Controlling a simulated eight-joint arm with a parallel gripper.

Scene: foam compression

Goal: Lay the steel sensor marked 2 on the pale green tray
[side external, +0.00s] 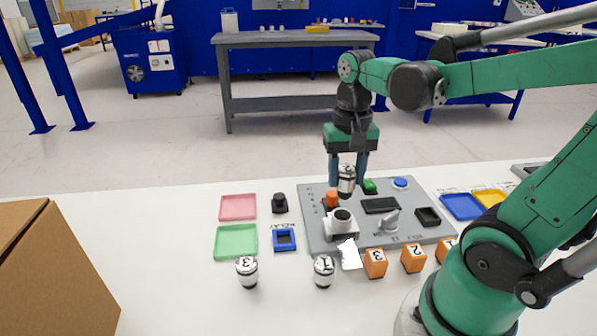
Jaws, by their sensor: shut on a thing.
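My gripper (347,178) is shut on a steel sensor (346,183) with dark ends, held upright above the grey panel. I cannot read a number on this held sensor. Another steel sensor (247,271) stands on the white table in front of the green tray; its mark looks like a 2. A third steel sensor (323,271), marked 1, stands to its right. The pale green tray (236,242) lies on the left part of the table and is empty. My gripper is to the right of the tray and farther back.
The grey panel (315,243) carries knobs, buttons and a silver-and-black fixture (342,222) below my gripper. A pink tray (238,207) lies behind the green one. A blue square holder (285,238) sits right of it. Orange numbered blocks (375,263) stand in front. A cardboard box (55,270) stands left.

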